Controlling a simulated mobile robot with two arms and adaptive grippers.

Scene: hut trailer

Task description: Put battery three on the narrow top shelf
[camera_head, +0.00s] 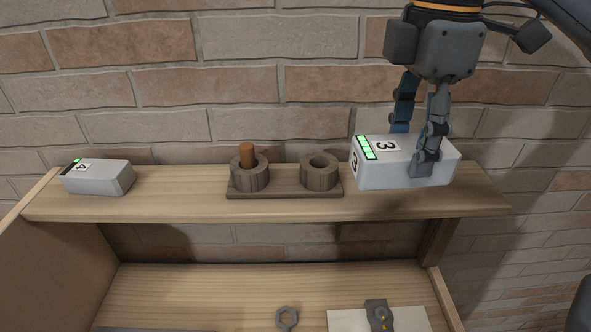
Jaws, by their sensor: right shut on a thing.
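Battery three (395,172) is a light grey block with green bars and a black 3 on white labels. It is at the right part of the narrow top shelf (185,200). It rests on the shelf or is just above it; I cannot tell which. My right gripper (415,145) comes down from above and is shut on the battery, one finger on the near side and the other behind it. The far fingertip is hidden by the battery. My left gripper is not in view.
A smaller-looking grey battery (100,180) lies at the left of the shelf, its number unclear. A wooden stand (285,195) with two rings, one holding a brown peg, is in the middle. A nut (287,317) lies below. A brick wall (285,80) stands behind.

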